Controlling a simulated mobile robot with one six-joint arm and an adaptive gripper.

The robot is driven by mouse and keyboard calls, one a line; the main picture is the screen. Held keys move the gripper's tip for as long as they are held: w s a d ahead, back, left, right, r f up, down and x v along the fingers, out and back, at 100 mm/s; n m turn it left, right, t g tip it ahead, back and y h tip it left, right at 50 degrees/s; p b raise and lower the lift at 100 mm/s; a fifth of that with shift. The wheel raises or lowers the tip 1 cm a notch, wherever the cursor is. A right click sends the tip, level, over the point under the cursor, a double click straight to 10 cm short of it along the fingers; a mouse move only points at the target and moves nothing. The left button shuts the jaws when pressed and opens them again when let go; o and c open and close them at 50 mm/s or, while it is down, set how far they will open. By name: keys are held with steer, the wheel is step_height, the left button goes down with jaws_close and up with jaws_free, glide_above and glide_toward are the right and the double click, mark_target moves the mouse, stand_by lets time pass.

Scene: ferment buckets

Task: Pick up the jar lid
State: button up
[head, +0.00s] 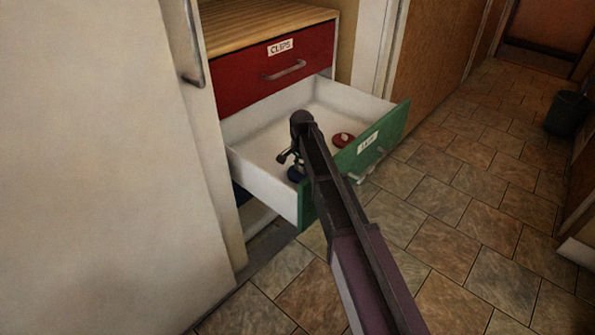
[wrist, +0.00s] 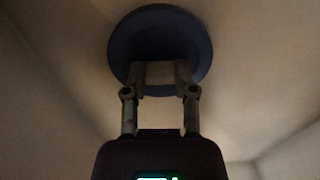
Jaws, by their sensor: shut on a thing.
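A dark blue round jar lid (wrist: 160,28) is at the top middle of the wrist view. My gripper (wrist: 160,72) is shut on it, with both fingers reaching to its middle, where they hide the part they hold. In the head view the blue lid (head: 295,174) shows only partly, beside my arm in the open drawer. My gripper (head: 288,160) is just above it there. I cannot tell whether the lid touches the drawer floor. A red lid (head: 343,140) with a pale knob lies in the same drawer, to the right of my arm.
The open drawer (head: 262,130) has white walls and a green front (head: 386,134) with a white label. A shut red drawer (head: 250,72) labelled CLIPS is above it. A white cabinet door (head: 95,150) stands close on the left.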

step_height(320, 180, up, 10)
steer(key=p, duration=1)
stand_by(0.9)
step_height(320, 180, up, 28)
steer(key=p, duration=2.8)
glide_above(301, 167)
steer(key=shift+r, duration=0.15)
